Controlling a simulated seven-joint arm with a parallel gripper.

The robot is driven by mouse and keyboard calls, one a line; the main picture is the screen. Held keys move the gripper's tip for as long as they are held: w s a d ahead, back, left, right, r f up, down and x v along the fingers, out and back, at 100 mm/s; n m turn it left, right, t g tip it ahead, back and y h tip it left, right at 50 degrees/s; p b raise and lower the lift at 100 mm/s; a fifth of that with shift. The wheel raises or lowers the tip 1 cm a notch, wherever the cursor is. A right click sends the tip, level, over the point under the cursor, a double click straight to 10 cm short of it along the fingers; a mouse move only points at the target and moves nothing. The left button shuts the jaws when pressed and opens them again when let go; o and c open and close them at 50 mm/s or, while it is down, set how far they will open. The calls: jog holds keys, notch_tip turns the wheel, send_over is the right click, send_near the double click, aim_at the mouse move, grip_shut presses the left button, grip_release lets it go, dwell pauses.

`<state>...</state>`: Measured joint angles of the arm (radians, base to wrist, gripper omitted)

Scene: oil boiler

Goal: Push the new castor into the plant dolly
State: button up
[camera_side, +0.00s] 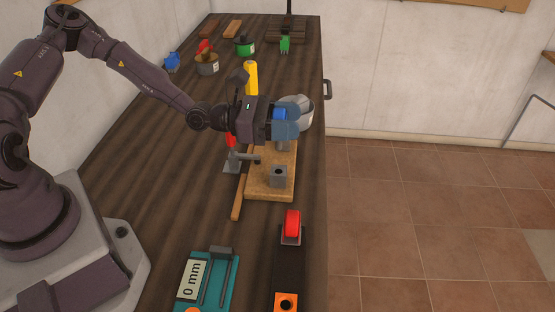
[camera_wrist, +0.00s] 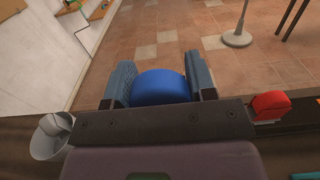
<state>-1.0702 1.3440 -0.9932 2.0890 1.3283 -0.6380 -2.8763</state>
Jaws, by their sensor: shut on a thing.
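My gripper (camera_side: 285,120) is shut on a blue-wheeled castor (camera_side: 280,114) above the far part of a wooden board, which looks like the plant dolly (camera_side: 262,190). In the wrist view the blue wheel (camera_wrist: 160,87) sits between the two fingers (camera_wrist: 160,82). The board bears a grey socket with a dark hole (camera_side: 279,175) at its near end. Another grey part (camera_side: 283,146) shows just below my gripper; I cannot tell whether the castor touches it. A red-wheeled castor (camera_side: 292,223) stands upright on a dark strip nearer the camera; it also shows in the wrist view (camera_wrist: 270,106).
A toggle clamp with a red handle (camera_side: 232,155) stands at the board's left. A grey bucket (camera_side: 306,116) is close behind my gripper, with a yellow bottle (camera_side: 251,78) beyond. A teal gauge (camera_side: 207,283) lies in front. The bench's right edge is close.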

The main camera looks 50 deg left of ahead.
jog(key=shift+f, duration=2.4)
jog(key=shift+f, duration=0.1)
jog(key=shift+f, duration=2.15)
jog(key=o, duration=1)
jog(key=shift+o, duration=0.2)
